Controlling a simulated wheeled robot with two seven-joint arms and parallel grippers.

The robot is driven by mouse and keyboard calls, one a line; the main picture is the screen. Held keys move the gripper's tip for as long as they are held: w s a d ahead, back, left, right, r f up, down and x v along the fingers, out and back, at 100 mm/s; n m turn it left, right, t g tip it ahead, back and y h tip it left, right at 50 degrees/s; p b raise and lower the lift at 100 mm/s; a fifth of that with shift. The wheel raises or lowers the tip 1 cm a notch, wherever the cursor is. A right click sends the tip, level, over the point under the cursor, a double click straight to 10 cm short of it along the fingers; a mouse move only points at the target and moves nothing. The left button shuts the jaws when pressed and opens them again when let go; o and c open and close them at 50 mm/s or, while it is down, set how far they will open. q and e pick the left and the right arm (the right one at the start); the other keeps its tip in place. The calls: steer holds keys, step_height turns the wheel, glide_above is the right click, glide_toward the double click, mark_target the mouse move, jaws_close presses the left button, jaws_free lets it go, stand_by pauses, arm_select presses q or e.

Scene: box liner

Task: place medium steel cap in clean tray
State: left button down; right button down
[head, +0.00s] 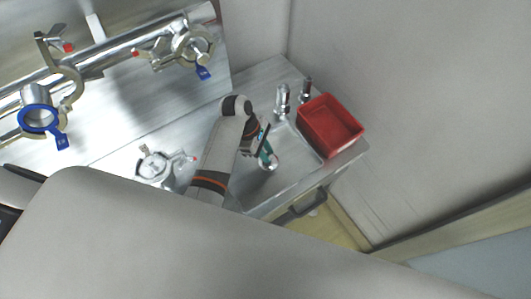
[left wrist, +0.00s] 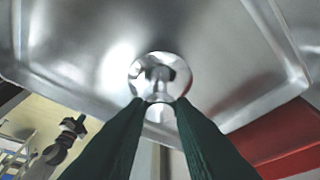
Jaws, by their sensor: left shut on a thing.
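A round shiny steel cap (head: 269,163) is held at the tips of my left gripper (head: 265,152) above the metal sink basin. In the left wrist view, the cap (left wrist: 160,68) shows as a small bright disc with a stem between the two dark green fingers (left wrist: 157,101). A red tray (head: 345,143) stands on the counter to the right of the basin, apart from the gripper. Its inside looks empty. It also shows at the lower right of the left wrist view (left wrist: 280,140). I cannot tell which tray is the clean one.
A metal valve assembly (head: 153,166) lies on the counter left of my arm. Pipes with blue-handled valves (head: 39,117) run along the back left. A wall rises behind the red tray.

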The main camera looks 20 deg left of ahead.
arm_select(q)
step_height(320, 180, down, 2)
steer(key=shift+f, duration=0.1)
steer(key=c, duration=1.2)
jaws_free()
steer(key=shift+c, duration=0.2)
steer(key=b+v, duration=0.1)
steer(key=v, duration=0.6)
steer(key=shift+r, duration=0.25)
steer(key=shift+a, duration=0.15)
